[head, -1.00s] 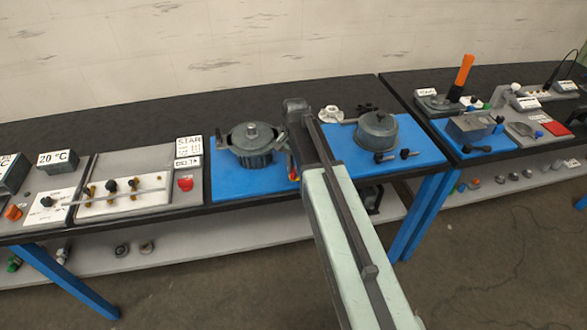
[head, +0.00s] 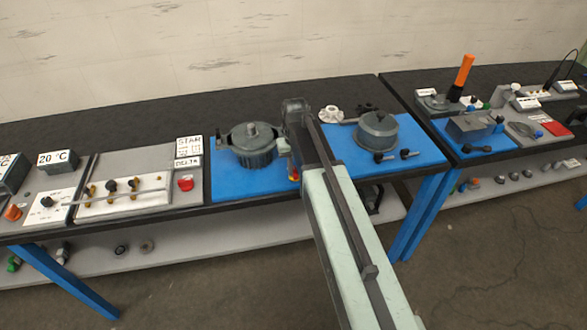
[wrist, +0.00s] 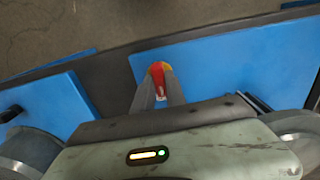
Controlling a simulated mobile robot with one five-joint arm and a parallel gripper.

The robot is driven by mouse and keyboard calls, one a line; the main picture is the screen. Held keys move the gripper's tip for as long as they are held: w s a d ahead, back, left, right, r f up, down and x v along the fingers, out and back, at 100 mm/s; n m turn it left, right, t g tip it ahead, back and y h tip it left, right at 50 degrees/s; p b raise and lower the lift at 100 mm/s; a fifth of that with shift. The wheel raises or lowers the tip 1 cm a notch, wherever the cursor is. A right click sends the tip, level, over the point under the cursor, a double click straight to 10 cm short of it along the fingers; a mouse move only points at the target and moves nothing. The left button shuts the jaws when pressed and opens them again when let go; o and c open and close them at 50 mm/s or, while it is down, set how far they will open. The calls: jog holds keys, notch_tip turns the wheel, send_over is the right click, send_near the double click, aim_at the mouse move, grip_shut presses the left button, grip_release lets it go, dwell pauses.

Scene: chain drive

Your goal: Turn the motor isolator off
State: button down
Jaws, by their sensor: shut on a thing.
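The motor isolator, a small red and yellow part (wrist: 157,69), shows at the fingertips in the wrist view, by the edge of a blue board. In the head view only a bit of its red and yellow (head: 294,175) shows at the board's front edge, left of my arm. My gripper (wrist: 160,84) has its two grey fingers on either side of the red part and is shut on it. The fingers cover part of it, so which way its handle points cannot be told. In the head view my arm hides the fingers.
A grey motor-like housing (head: 253,148) stands just left of my wrist on the blue board (head: 232,184). A round grey drum (head: 377,133) stands to the right. Left is a switch panel with a red button (head: 186,183). The floor in front is clear.

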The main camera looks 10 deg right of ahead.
aim_at(295, 169)
dwell(0.4)
jog(key=c, duration=1.4)
grip_release()
jog(key=shift+o, duration=0.2)
jog(key=shift+r, duration=0.1)
notch_tip(295, 169, up, 8)
jog(key=p, duration=0.8)
jog(key=shift+f, duration=0.2)
jog(key=shift+f+b, duration=0.2)
jog(key=shift+b, duration=0.15)
jog(key=s+f+b, duration=0.2)
jog(key=s, duration=1.2)
jog(key=shift+s+a, duration=0.15)
jog(key=shift+a, duration=0.15)
